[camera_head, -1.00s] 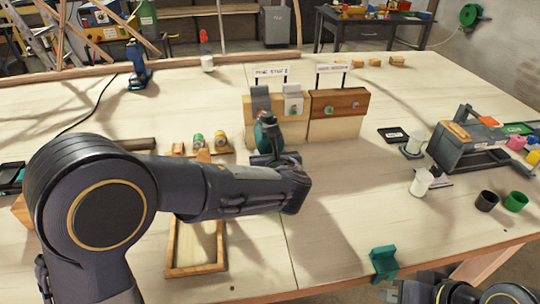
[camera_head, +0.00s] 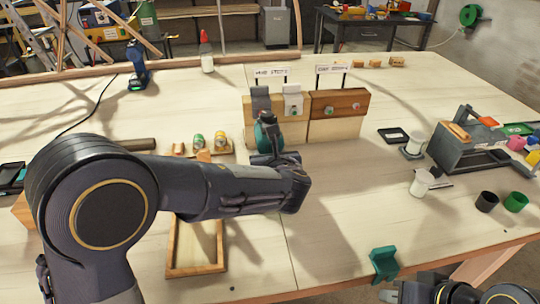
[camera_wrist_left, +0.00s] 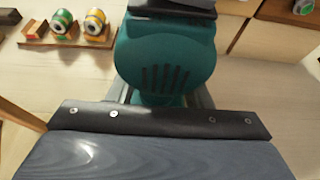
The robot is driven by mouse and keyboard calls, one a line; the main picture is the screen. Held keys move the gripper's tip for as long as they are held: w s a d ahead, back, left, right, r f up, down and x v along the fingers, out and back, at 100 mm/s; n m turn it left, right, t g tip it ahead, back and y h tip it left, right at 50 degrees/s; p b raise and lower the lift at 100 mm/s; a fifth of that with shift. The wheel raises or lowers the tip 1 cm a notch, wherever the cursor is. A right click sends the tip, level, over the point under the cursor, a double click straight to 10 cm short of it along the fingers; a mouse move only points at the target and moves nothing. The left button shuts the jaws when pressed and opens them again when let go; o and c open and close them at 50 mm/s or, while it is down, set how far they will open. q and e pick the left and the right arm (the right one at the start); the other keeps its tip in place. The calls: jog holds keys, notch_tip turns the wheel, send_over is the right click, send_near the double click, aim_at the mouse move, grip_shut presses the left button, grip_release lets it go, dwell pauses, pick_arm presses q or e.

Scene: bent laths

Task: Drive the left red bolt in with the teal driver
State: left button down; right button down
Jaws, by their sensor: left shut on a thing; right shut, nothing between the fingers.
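The teal driver (camera_head: 268,134) is in my left gripper (camera_head: 272,158), upright against the front of the wooden block labelled at the back middle. It fills the middle of the left wrist view (camera_wrist_left: 165,60), its teal housing between the fingers. The left wooden block (camera_head: 290,134) carries a dark grey bracket (camera_head: 261,98) and a pale bracket (camera_head: 293,100). The left red bolt cannot be made out; the driver and arm cover that part. My right gripper (camera_head: 450,292) shows only partly at the bottom right edge, shut and empty.
A darker-faced block (camera_head: 338,104) with a round fitting stands right of the left one. A rack with green and yellow spools (camera_head: 208,142) lies left. A wooden tray (camera_head: 194,268) is in front, a teal holder (camera_head: 383,262) at the front edge. A grey toolbox (camera_head: 468,148) stands right.

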aim_at(271, 148)
pick_arm(q)
jog(key=shift+r, duration=0.15)
dwell(0.5)
jog(key=shift+s+d+r, duration=0.1)
jog(key=shift+s+d, duration=0.1)
jog(key=shift+s, duration=0.55)
jog(key=shift+s+d, duration=0.15)
jog(key=shift+s, duration=0.55)
jog(key=shift+r, duration=0.15)
jog(key=shift+r+p, duration=1.55)
jog(key=shift+r, duration=0.3)
jog(key=shift+a, duration=0.1)
